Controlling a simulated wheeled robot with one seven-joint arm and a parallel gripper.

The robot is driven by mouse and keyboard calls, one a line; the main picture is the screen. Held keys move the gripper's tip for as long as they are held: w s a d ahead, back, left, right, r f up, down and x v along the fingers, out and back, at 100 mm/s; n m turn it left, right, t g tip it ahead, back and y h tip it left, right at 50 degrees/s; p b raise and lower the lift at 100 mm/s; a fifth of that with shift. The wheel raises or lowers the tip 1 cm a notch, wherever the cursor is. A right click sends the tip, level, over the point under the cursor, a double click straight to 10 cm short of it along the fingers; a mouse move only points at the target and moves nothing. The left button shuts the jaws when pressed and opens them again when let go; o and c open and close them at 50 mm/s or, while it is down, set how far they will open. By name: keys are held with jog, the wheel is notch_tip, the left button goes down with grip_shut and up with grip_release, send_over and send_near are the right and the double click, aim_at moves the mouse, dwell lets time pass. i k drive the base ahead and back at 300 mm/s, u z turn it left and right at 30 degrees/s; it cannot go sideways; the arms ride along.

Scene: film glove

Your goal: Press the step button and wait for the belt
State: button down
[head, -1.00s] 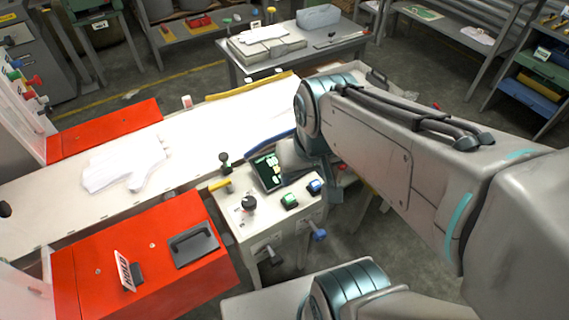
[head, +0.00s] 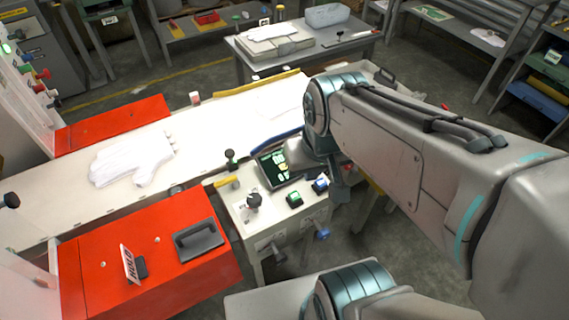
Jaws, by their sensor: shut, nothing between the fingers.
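The control box (head: 276,221) stands in front of the belt. Its sloped top carries a green button (head: 294,199), a blue button (head: 320,185), a black knob (head: 253,201) and a small screen (head: 274,172). I cannot read which button is the step button. The white belt (head: 210,125) runs behind the box, with a white glove (head: 133,160) lying flat on its left part. My arm comes in from the right and bends down beside the screen and the blue button. My gripper's fingers do not show; my arm hides that spot.
Red covers flank the belt, one at the back (head: 112,123) and one in front (head: 150,265) with a black handle and a HOLD sign (head: 131,264). A grey table (head: 300,60) stands behind. A yellow-handled lever (head: 227,182) sticks out left of the screen.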

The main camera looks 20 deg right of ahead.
aim_at(294, 197)
jog(key=z, duration=2.3)
jog(key=k, duration=0.6)
jog(key=u, duration=1.6)
